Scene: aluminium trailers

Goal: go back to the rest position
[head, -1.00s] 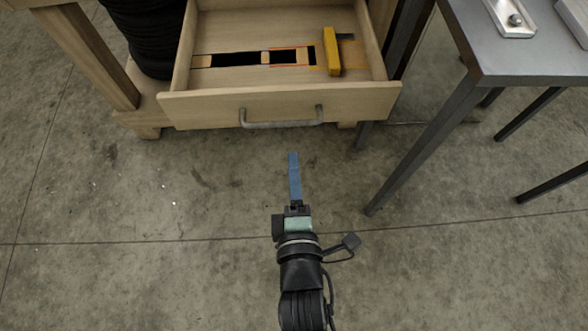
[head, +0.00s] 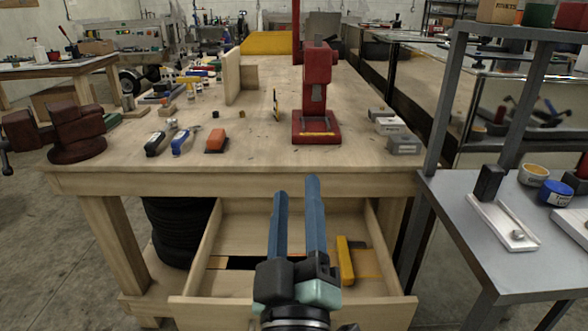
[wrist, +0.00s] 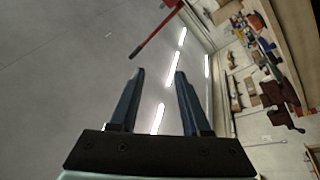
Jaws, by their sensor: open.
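My gripper (head: 295,208) has two long blue fingers set apart with nothing between them. In the head view it is raised in front of the open drawer and hides part of it. In the wrist view my gripper (wrist: 156,75) points up towards the ceiling lights, open and empty.
The wooden drawer (head: 230,312) stands pulled out below the workbench (head: 150,182). A red press (head: 316,95) and several tools stand on the bench. A grey metal table (head: 455,225) is close at the right.

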